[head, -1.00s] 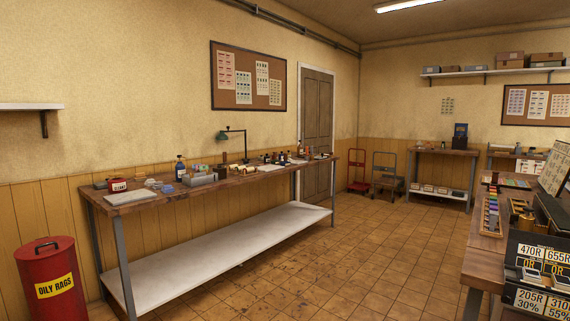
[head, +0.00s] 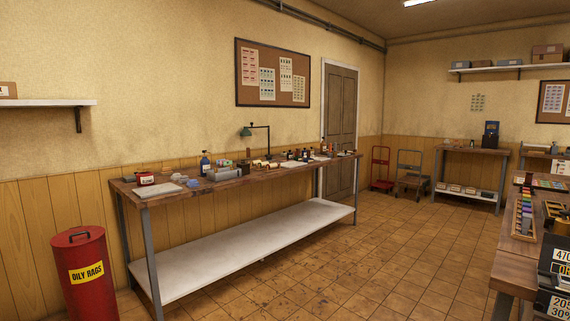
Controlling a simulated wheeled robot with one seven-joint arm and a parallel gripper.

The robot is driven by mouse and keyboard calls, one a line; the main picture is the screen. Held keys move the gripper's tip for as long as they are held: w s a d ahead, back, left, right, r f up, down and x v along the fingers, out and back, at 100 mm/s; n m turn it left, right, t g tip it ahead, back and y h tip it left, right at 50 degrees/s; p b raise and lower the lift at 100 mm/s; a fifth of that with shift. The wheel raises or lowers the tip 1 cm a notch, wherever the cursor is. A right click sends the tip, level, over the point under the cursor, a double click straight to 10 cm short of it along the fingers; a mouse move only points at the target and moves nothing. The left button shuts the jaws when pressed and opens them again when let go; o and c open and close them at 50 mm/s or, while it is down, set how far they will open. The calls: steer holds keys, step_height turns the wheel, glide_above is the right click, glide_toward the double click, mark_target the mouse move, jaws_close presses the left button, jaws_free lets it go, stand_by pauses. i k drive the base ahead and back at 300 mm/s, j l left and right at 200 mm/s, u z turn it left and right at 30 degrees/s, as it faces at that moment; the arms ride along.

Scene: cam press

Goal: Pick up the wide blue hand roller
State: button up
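I cannot make out the wide blue hand roller for sure. A long wooden workbench (head: 152,199) stands along the left wall with many small items on its top. Among them are small bluish shapes (head: 192,183) near its left end, too small to identify. A grey box or tray (head: 222,174) and a blue bottle (head: 205,163) stand near them. My gripper is not in view.
A red oily-rags bin (head: 80,280) stands left of the bench. The tiled floor (head: 400,265) is clear between the bench and a second table (head: 516,250) at right. Two hand trucks (head: 411,175) and a small table (head: 470,150) stand at the back.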

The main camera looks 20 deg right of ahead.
mark_target(308, 156)
steer(key=i+l, duration=0.15)
steer(key=i, duration=0.25)
steer(key=i+l+u, duration=0.15)
steer(key=i, duration=0.25)
steer(key=i+l, duration=0.2)
steer(key=i, duration=0.2)
steer(key=i+j, duration=0.1)
steer(key=i, duration=0.8)
steer(key=i+j+z, duration=0.1)
steer(key=i, duration=0.8)
steer(key=i+z, duration=0.35)
steer(key=i, duration=0.15)
steer(key=i+z, duration=0.3)
steer(key=i, duration=0.15)
steer(key=i+j+z, duration=0.35)
steer(key=i+l+z, duration=0.15)
steer(key=i+z, duration=0.6)
steer(key=i, duration=0.2)
steer(key=i+l+u, duration=0.15)
steer(key=i+u, duration=0.15)
steer(key=i+l+u, duration=0.35)
steer(key=i, duration=0.15)
steer(key=j, duration=0.1)
